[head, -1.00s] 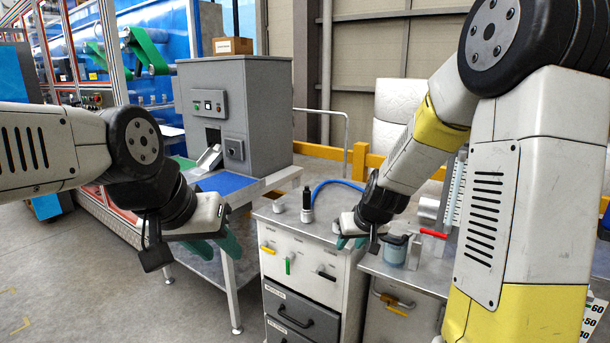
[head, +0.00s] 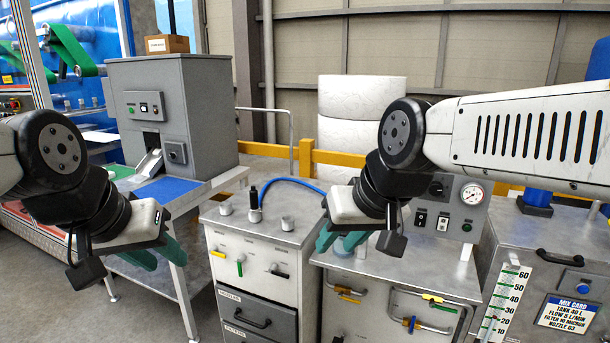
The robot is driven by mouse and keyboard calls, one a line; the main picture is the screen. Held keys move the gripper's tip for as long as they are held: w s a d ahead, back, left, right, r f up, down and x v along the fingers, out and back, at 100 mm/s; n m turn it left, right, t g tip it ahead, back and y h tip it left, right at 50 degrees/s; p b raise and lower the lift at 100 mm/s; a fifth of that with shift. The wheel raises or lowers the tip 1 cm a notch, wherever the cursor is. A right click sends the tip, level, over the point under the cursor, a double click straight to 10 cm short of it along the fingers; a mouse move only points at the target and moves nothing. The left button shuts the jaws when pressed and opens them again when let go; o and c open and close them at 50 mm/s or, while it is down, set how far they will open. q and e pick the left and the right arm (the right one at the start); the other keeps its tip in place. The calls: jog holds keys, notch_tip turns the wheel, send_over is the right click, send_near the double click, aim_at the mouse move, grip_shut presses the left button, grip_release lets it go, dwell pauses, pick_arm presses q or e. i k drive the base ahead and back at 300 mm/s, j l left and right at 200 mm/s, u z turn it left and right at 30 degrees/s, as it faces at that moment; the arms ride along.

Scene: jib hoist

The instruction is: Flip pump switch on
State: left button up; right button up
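A grey control panel stands at the back of the right-hand bench in the head view. It carries a black rocker switch (head: 421,219), a lighter rocker switch (head: 443,222), a dark knob (head: 437,188) and a round pressure gauge (head: 472,194). Their labels are too small to read, so I cannot tell which switch is the pump's. My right gripper (head: 340,241) is to the left of the panel, above the bench, with its green fingers apart and empty. My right wrist hides the panel's left part. My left gripper (head: 152,258) is empty, its green fingers apart, left of the drawer cabinet.
The drawer cabinet (head: 258,272) bears a black-topped fitting and a blue hose (head: 298,181). Pipes with coloured valve handles (head: 432,298) run along the bench front. A tank with a level scale (head: 506,300) and mix card (head: 567,313) stands right. A grey machine (head: 205,105) stands left.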

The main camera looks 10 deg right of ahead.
aim_at(421, 220)
jog(key=z, duration=1.35)
